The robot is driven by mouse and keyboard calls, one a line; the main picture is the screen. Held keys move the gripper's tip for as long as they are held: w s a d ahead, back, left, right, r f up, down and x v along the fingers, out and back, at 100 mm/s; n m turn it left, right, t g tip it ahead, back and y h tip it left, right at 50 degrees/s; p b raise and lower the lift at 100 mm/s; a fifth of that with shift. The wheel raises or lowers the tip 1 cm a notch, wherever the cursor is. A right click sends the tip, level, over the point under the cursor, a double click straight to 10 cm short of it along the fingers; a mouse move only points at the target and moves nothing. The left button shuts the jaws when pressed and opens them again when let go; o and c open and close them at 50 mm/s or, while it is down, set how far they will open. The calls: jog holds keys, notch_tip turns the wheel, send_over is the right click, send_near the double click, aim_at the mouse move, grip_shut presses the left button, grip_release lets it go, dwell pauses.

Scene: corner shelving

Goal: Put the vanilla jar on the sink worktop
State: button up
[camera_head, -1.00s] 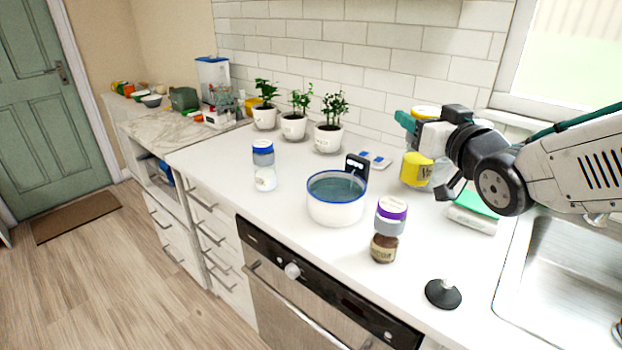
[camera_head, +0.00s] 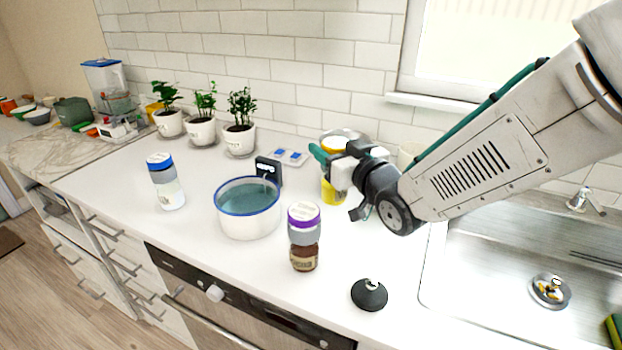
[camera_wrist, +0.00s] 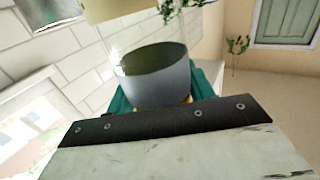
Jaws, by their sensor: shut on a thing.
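The vanilla jar (camera_head: 333,192), with a yellow label, is at the right of the white worktop (camera_head: 205,271) in the head view, partly hidden behind my gripper (camera_head: 337,180). My gripper is shut on it. A yellow lid (camera_head: 340,134) shows above the gripper. In the wrist view, a grey cylindrical part of the jar (camera_wrist: 160,78) lies against the green finger pad, close to the camera. Whether its base touches the worktop cannot be told. The sink (camera_head: 470,270) is set into the worktop at the right.
A blue-rimmed pot (camera_head: 249,222), a purple-lidded jar (camera_head: 304,240), a blue-lidded jar (camera_head: 166,183) and a black knobbed disc (camera_head: 369,294) stand on the worktop. The front left worktop is clear.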

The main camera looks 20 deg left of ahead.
jog(key=shift+f, duration=3.65)
jog(key=o, duration=1.6)
